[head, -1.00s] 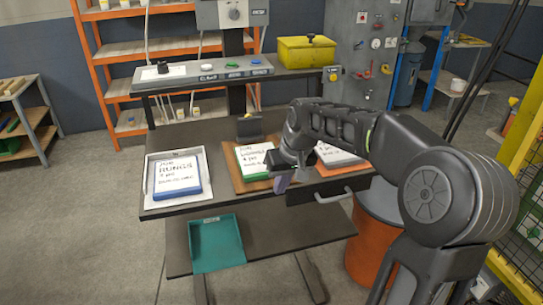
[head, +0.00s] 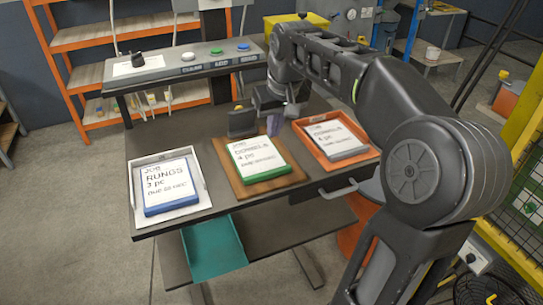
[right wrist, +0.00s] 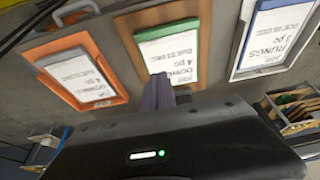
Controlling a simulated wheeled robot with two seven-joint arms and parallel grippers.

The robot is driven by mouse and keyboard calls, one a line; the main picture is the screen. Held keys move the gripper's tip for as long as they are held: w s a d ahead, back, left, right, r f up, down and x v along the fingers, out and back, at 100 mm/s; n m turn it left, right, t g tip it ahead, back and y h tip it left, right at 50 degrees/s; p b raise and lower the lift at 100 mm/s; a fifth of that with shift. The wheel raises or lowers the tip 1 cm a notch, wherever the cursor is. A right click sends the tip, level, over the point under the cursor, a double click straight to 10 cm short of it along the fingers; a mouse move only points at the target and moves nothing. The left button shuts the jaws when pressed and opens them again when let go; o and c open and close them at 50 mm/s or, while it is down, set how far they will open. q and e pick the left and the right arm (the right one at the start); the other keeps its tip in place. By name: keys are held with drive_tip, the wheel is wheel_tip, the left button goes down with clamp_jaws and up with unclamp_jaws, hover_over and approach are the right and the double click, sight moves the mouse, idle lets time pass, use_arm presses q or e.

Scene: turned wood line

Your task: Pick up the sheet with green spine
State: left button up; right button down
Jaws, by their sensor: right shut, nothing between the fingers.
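The sheet with green spine (head: 257,158) lies on a brown wooden board (head: 233,181) in the middle of the table. It also shows in the right wrist view (right wrist: 172,55), with its green spine at the far side there. My right gripper (head: 275,125) is shut and empty, above the table just behind the sheet's back right corner. In the right wrist view the shut fingers (right wrist: 158,92) cover a small part of the sheet's lower edge. My left gripper is not in view.
A blue-spined sheet (head: 169,187) lies in a white tray (head: 144,222) at left. A grey-spined sheet (head: 335,138) lies in an orange tray (head: 372,153) at right. A dark block (head: 241,123) stands behind the board. A teal bin (head: 214,250) sits on the lower shelf.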

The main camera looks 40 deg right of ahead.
sight(273, 166)
drive_tip(key=p+x, duration=0.1)
drive_tip(key=x, duration=0.8)
drive_tip(key=shift+w+f, duration=0.15)
drive_tip(key=shift+f, duration=0.05)
drive_tip(key=shift+f+p, duration=0.2)
drive_tip(key=shift+p, duration=0.3)
drive_tip(key=s, duration=0.1)
drive_tip(key=s+a+p, duration=0.1)
drive_tip(key=s, duration=0.1)
drive_tip(key=shift+s, duration=0.2)
drive_tip(key=shift+a+f, duration=0.1)
drive_tip(key=shift+f, duration=0.05)
drive_tip(key=shift+s, duration=0.1)
